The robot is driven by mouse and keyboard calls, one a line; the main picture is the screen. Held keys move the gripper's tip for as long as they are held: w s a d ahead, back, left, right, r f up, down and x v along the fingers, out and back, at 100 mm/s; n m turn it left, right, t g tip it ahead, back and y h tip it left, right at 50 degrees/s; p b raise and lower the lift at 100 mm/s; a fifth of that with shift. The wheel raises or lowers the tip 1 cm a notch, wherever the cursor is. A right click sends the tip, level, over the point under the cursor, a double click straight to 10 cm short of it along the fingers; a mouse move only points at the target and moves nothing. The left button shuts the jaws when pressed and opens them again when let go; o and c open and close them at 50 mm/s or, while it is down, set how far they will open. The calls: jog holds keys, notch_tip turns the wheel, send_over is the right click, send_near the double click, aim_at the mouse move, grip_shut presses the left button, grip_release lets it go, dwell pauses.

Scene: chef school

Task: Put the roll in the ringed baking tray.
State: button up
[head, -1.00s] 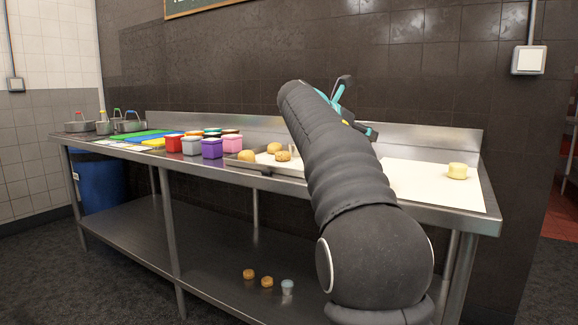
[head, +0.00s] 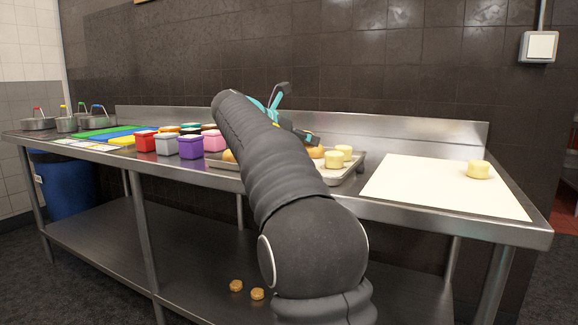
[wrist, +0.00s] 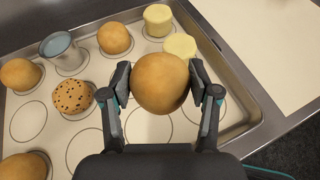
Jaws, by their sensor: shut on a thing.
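My gripper (wrist: 160,78) is shut on a round golden-brown roll (wrist: 160,86), with one finger on each side. In the wrist view it is over the ringed baking tray (wrist: 243,78). Empty rings show around and below the roll; I cannot tell its height above them. Other rolls (wrist: 115,38) (wrist: 20,74) (wrist: 25,166) sit on the tray at the left. In the head view the tray (head: 346,177) is partly hidden behind my arm, and the held roll cannot be made out for certain.
The tray also holds a speckled cookie (wrist: 72,96), a blue-grey cup (wrist: 62,52) and pale yellow cylinders (wrist: 158,20) (wrist: 180,46). Right of it lies a white sheet (head: 430,185) with another pale cylinder (head: 478,169). Coloured tubs (head: 190,146) stand left of the tray.

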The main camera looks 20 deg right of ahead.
jog(key=a+f, duration=0.1)
jog(key=w+a+f, duration=0.1)
jog(key=a, duration=0.1)
jog(key=shift+w+a+f, duration=0.1)
jog(key=shift+w+a, duration=0.05)
jog(key=shift+f+b, duration=0.85)
jog(key=shift+f, duration=1.05)
jog(key=shift+f, duration=0.15)
jog(key=o, duration=1.1)
jog(key=shift+o, duration=0.2)
jog(key=shift+a+r, duration=0.15)
jog(key=shift+r, duration=0.1)
jog(key=p+v, duration=0.1)
jog(key=v, duration=1)
jog(key=shift+a, duration=0.35)
